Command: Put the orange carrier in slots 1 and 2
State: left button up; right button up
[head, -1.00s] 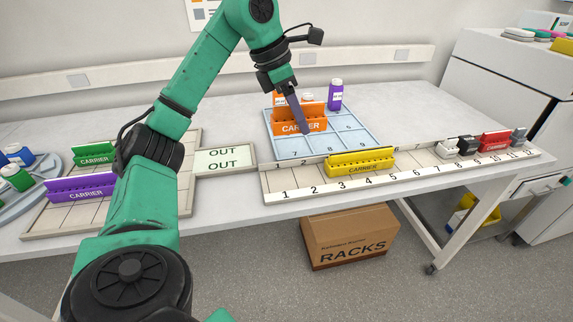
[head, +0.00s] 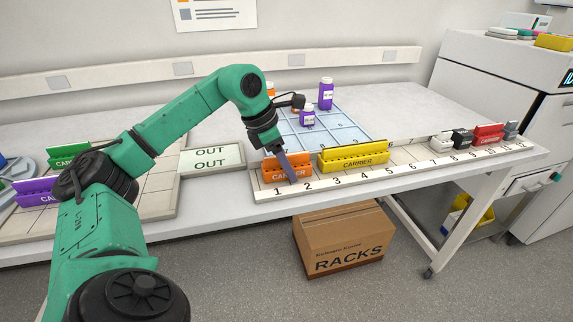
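The orange carrier (head: 273,170) is at the left end of the long numbered rack (head: 262,192), behind the numbers 1 and 2. It is upright and left of the yellow carrier (head: 352,158). I cannot tell whether it is fully seated or slightly above the rack. My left gripper (head: 289,168) reaches down onto the orange carrier, with one finger slanting across its front face. The other finger is hidden, but the gripper appears shut on the carrier. My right gripper is not in view.
The blue grid tray (head: 345,133) behind the rack holds purple bottles (head: 326,93). The OUT plate (head: 211,158) and a tray with green (head: 68,153) and purple carriers (head: 35,192) lie left.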

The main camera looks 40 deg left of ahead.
pick_arm(q)
jog(key=shift+r, duration=0.15)
jog(key=shift+s+r, duration=0.1)
jog(key=shift+r, duration=0.25)
jog(key=p+v, duration=0.3)
jog(key=v, duration=0.8)
jog(key=shift+a+r, duration=0.1)
jog(key=shift+r, duration=0.1)
jog(key=shift+f, duration=0.15)
